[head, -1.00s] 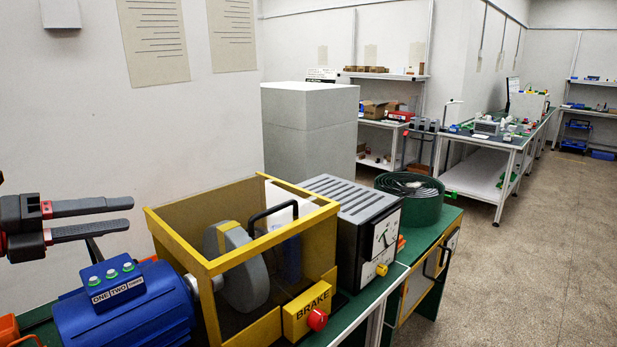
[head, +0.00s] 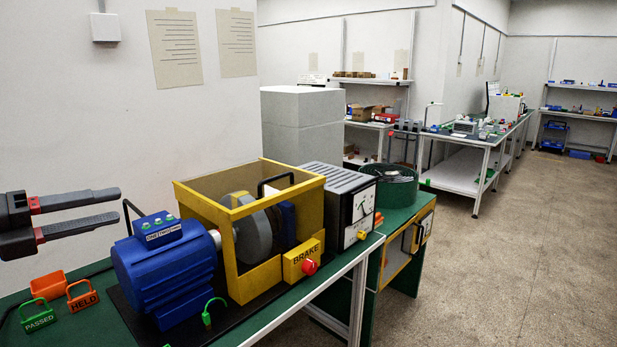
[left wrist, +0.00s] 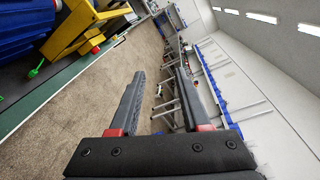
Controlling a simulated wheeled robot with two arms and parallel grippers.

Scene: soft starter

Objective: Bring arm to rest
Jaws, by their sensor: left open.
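My left gripper (head: 118,207) comes in from the left edge of the head view. Its two grey fingers with red bases are apart and nothing is between them. It hangs in the air to the left of the blue motor (head: 168,265), above the green bench. In the left wrist view the fingers (left wrist: 160,85) are also apart and empty, with floor and far benches beyond them. My right gripper is not seen in either view.
Green PASSED (head: 38,318) and orange HELD (head: 82,297) tags lie at left. Open floor (head: 490,270) is at right.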

